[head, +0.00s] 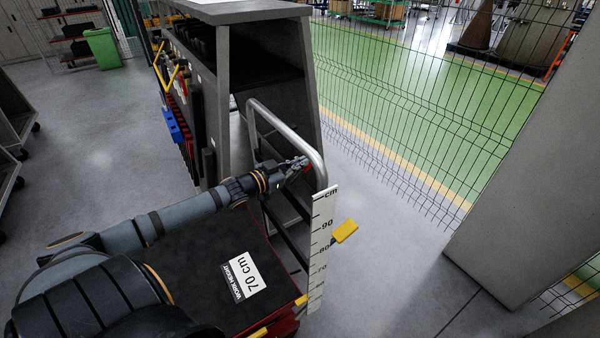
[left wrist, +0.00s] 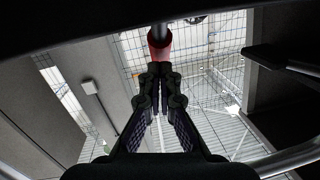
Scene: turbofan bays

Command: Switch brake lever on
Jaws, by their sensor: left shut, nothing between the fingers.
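My left gripper (head: 298,164) is shut and empty, reaching over the dark platform to the bent metal handle rail. It shows in the left wrist view (left wrist: 160,72) with its fingertips together. Just beyond the fingertips in that view is a red tip (left wrist: 160,42) on a dark rod, which looks like the brake lever. A small red spot (head: 307,168) shows beside the fingertips in the head view. The gripper mostly hides the lever, and I cannot tell if they touch or how the lever is set. My right gripper is not in view.
The metal handle rail (head: 312,150) curves close around the gripper. A centimetre scale (head: 319,245) with a yellow marker (head: 345,232) stands in front. A grey tool cabinet (head: 240,14) is behind, and a wire fence (head: 410,110) is to the right.

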